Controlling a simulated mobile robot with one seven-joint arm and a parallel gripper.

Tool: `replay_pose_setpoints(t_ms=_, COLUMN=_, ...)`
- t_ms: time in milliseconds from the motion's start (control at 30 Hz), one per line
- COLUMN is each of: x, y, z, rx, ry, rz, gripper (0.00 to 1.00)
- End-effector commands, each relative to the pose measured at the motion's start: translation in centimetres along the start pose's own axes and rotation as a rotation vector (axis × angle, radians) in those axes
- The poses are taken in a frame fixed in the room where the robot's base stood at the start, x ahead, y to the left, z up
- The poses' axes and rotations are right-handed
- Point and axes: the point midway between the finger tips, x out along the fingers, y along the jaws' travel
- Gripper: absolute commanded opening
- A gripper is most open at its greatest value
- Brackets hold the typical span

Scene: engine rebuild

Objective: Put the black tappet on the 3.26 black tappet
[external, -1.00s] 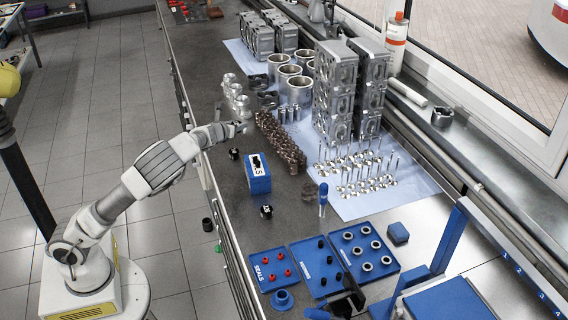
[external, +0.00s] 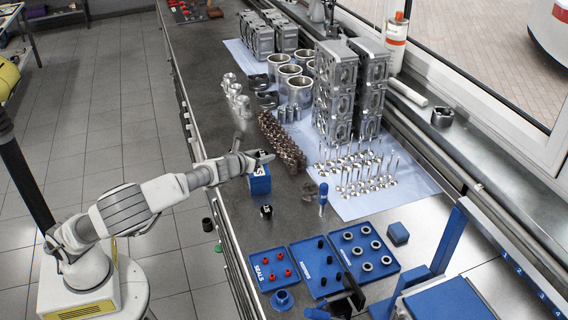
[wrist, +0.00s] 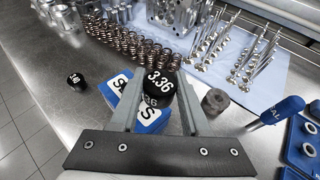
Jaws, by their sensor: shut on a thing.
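My gripper (wrist: 160,90) is shut on a black tappet (wrist: 160,84), whose top reads 3.36 in the wrist view. White digits reading 36 show just below; I cannot tell if they are on its side or on a tappet beneath. The gripper (external: 264,157) is above the blue box (external: 260,184), which also shows behind the fingers in the wrist view (wrist: 118,83). Another black tappet (wrist: 75,80) stands left of the box, its number too small to read surely. A further black tappet (external: 266,211) stands on the bench in front of the box.
Copper-coloured springs (external: 280,138) and valves (external: 365,178) stand behind and right of the box. Blue trays (external: 270,252) lie nearer.

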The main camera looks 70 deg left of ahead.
Motion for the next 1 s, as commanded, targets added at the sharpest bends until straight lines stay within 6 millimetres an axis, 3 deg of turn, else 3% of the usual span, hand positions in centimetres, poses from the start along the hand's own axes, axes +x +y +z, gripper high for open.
replay_pose_setpoints(t_ms=33, x=-1.3, y=-1.5, z=-0.2, rx=0.009, ry=-0.001, rz=-0.022, gripper=0.0)
replay_pose_setpoints(t_ms=200, x=-5.3, y=-5.1, z=-1.3, rx=0.031, ry=-0.003, rz=-0.077, gripper=0.0)
replay_pose_setpoints(t_ms=600, x=-14.8, y=-10.9, z=-4.2, rx=0.071, ry=-0.004, rz=-0.203, gripper=0.0)
replay_pose_setpoints(t_ms=800, x=-17.7, y=-12.0, z=-5.1, rx=0.079, ry=-0.002, rz=-0.24, gripper=0.0)
replay_pose_setpoints(t_ms=1000, x=-17.7, y=-11.9, z=-5.7, rx=0.081, ry=0.0, rz=-0.249, gripper=0.0)
